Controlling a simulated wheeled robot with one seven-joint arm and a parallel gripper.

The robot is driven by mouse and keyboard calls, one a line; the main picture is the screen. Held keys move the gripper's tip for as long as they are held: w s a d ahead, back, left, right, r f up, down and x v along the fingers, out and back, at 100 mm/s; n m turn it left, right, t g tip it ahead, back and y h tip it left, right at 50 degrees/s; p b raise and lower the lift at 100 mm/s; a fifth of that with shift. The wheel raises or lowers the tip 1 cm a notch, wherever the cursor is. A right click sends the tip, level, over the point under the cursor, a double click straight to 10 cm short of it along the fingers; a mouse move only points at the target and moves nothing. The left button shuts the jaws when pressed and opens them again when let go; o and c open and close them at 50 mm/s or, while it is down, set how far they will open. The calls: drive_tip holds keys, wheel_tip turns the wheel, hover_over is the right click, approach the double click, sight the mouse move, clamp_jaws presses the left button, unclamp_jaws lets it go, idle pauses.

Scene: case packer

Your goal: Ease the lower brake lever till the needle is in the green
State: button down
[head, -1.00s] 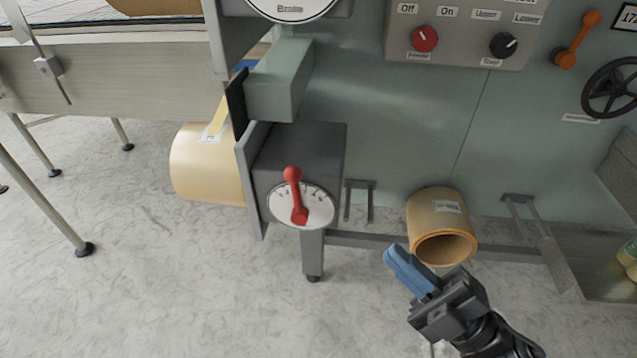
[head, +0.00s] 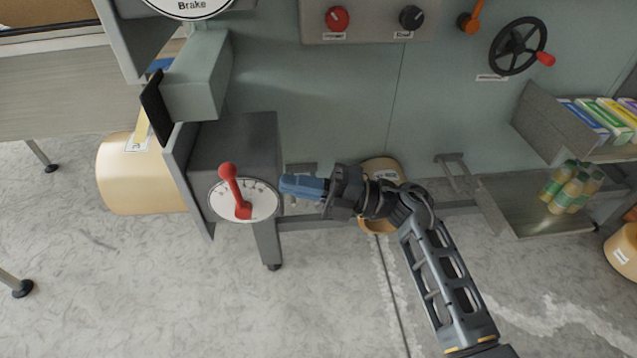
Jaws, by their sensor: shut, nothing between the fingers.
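The lower brake lever is a red lever (head: 234,190) with a round knob, on a white dial plate (head: 262,202) on the front of a dark grey box (head: 250,140). It points up and slightly left. My gripper (head: 284,186) has blue fingers, which are shut and empty. The fingertips are at the right edge of the dial plate, apart from the lever, pointing left towards it. The Brake gauge (head: 190,8) is cut off by the top edge; only its lower rim and label show, so its needle and green band are out of view.
A tan roll (head: 125,185) sits left of the box. Another roll (head: 382,170) is partly behind my arm. A control panel (head: 370,28), a black handwheel (head: 518,46) and a shelf of cartons (head: 545,130) are to the right.

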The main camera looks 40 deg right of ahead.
sight(236, 191)
drive_tip(key=p+x, duration=0.1)
drive_tip(key=x, duration=0.6)
drive_tip(key=shift+a, duration=0.1)
drive_tip(key=shift+p+x, duration=0.45)
drive_tip(key=shift+x, duration=0.4)
drive_tip(key=shift+s, duration=0.15)
